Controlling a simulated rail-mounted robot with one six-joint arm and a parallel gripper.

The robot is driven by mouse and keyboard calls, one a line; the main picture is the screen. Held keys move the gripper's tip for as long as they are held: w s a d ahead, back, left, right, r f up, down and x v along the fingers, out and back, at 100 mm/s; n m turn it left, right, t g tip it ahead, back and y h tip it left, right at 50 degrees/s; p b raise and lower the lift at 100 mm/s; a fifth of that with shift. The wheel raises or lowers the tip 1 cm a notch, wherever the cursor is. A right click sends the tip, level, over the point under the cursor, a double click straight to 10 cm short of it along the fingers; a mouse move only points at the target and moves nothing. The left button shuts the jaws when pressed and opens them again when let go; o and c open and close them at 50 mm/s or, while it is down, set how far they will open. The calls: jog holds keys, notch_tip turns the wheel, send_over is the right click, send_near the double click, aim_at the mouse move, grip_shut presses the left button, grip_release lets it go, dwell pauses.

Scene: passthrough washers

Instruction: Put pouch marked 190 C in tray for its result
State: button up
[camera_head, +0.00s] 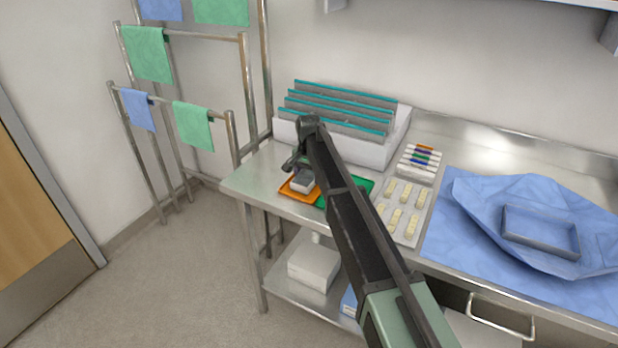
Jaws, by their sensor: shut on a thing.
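An orange tray (288,190) lies at the left front of the steel bench. A green tray (364,185) lies beside it on the right, partly hidden by my arm. My gripper (298,168) is over the orange tray and shut on a small grey-and-white pouch (303,182). The pouch is over the orange tray; I cannot tell whether it touches it. No marking on the pouch can be read, and my gripper and arm hide part of it.
A white rack (398,133) with grey, teal-edged panels stands behind the trays. Towel rails (190,112) stand left.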

aim_at(309, 173)
jog(key=o, duration=0.9)
jog(key=shift+f, duration=0.1)
notch_tip(309, 173, up, 12)
jog(key=p, duration=1.2)
jog(key=shift+r, duration=0.2)
jog(key=s+d+n, duration=0.1)
jog(key=s+d, duration=0.6)
jog(key=s, duration=0.5)
jog(key=s+d+n, duration=0.2)
jog(key=s+d, duration=0.6)
jog(key=s, duration=0.4)
jog(key=s+d+n, duration=0.1)
jog(key=s+d, duration=0.7)
jog(key=s, duration=0.4)
jog(key=shift+d+n, duration=0.25)
jog(key=shift+n, duration=0.15)
